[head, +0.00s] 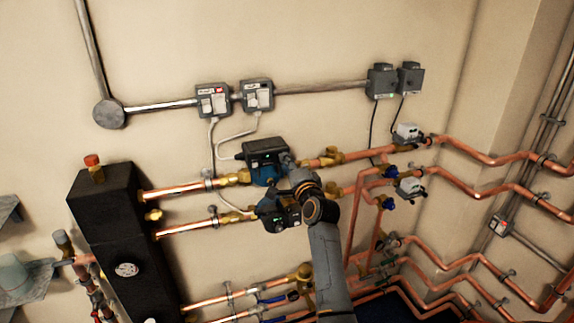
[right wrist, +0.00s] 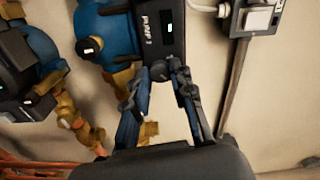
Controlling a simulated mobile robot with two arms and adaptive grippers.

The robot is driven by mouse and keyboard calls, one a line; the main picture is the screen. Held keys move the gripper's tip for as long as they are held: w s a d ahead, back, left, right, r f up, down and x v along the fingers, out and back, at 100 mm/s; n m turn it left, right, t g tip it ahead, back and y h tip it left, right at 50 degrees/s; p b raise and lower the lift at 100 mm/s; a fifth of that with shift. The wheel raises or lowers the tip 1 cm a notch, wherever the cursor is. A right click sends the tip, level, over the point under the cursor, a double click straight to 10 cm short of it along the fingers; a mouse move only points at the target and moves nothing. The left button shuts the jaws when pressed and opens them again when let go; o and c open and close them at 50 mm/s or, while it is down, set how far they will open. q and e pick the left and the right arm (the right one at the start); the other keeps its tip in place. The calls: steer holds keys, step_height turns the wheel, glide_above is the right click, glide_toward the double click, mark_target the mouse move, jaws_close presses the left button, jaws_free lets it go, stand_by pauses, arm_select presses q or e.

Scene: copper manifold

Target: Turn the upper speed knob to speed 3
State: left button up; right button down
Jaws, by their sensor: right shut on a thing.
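The upper pump (head: 263,150) is a blue body with a dark control box, set in the upper copper line. In the right wrist view its black box (right wrist: 158,28) bears a white "PUMP 1" label and a small lit display. My right gripper (head: 287,163) reaches up to the right side of this box. The knob's setting cannot be read. My left gripper is not in view.
The lower pump (head: 268,210) sits just below, partly behind my right arm. Two grey switch boxes (head: 213,101) (head: 257,95) hang on the wall above, with cables running down. A black manifold block (head: 105,205) stands at left. Copper pipes run to the right.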

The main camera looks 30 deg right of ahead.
steer(key=c, duration=1.1)
jaws_free()
steer(key=v, duration=1.2)
steer(key=shift+f, duration=0.1)
